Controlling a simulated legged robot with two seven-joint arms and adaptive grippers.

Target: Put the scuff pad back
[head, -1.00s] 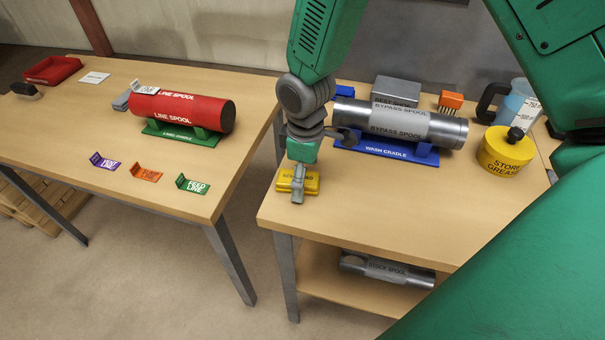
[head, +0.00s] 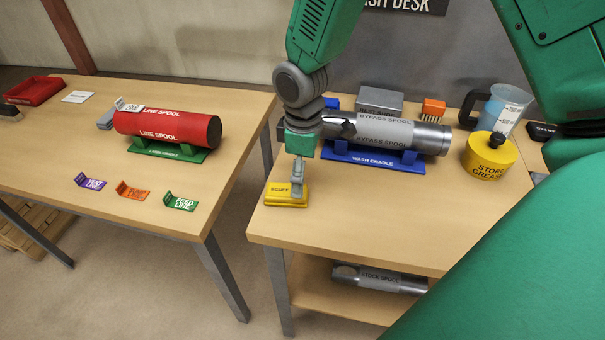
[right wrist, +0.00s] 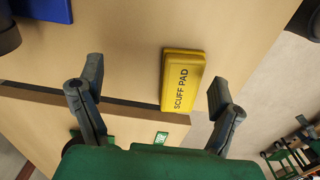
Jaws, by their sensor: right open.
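The yellow scuff pad (head: 279,195) lies flat near the front left corner of the right bench. My right gripper (head: 297,186) is above the pad's right part and hides some of its label. In the right wrist view, the scuff pad (right wrist: 182,80) shows between the spread fingers of my open right gripper (right wrist: 154,84), nearer the right-hand finger. I see no grip on it. My left gripper is in neither view.
Behind my gripper, the bypass spool (head: 385,131) rests on the blue wash cradle (head: 370,160). A yellow grease tub (head: 489,157) stands right. The left bench carries the red line spool (head: 165,127) and several label tags. A gap separates the benches.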

